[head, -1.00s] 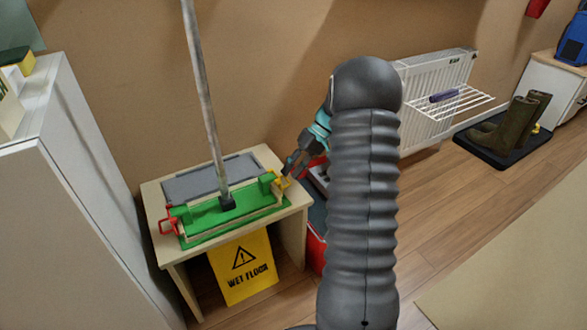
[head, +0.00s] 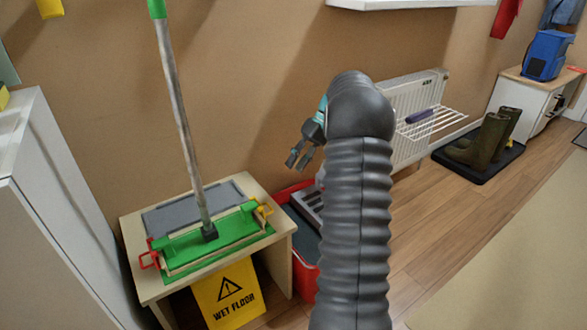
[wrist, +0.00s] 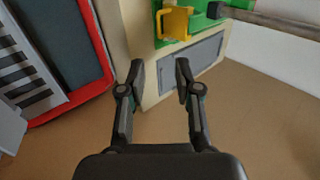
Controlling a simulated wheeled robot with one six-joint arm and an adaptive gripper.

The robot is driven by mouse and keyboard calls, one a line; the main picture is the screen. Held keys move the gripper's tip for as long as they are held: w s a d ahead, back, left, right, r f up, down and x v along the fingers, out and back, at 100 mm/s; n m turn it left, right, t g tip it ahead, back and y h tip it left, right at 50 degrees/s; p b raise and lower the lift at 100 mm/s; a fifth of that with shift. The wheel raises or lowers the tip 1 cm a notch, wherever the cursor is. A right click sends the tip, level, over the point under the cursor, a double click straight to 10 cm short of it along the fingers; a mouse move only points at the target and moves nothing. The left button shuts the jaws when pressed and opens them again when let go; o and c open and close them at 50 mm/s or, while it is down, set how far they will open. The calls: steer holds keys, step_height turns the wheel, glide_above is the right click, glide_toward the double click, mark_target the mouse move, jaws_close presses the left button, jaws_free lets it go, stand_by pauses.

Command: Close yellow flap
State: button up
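The yellow flap (head: 263,207) is at the right end of the green mop head (head: 220,238) on the small table. It also shows at the top of the wrist view (wrist: 174,23), against the green part. Whether it is fully shut I cannot tell. A red flap (head: 149,254) is at the left end, and the mop's long handle (head: 182,125) stands up, slightly tilted. My gripper (head: 296,163) is above and to the right of the yellow flap, apart from it. In the wrist view my gripper (wrist: 158,72) is open, with nothing between its fingers.
A grey panel (head: 170,214) lies on the wooden table (head: 132,230) behind the mop head. A red bucket (head: 306,283) stands right of the table. A yellow wet-floor sign (head: 228,298) is in front. A white cabinet (head: 50,220) is at left; floor at right is open.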

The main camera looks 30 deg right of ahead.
steer(key=s+d+f+m+t+y, duration=0.45)
steer(key=s+f, duration=0.25)
steer(key=f, duration=0.3)
steer(key=shift+n+t+y, duration=0.45)
steer(key=shift+t+y, duration=0.3)
steer(key=shift+y, duration=0.1)
steer(key=x, duration=0.5)
steer(key=r+x, duration=0.1)
steer(key=x, duration=0.4)
steer(key=w+x, duration=0.1)
steer(key=x, duration=0.3)
steer(key=shift+w+a+r, duration=0.1)
steer(key=shift+a, duration=0.25)
jaws_close()
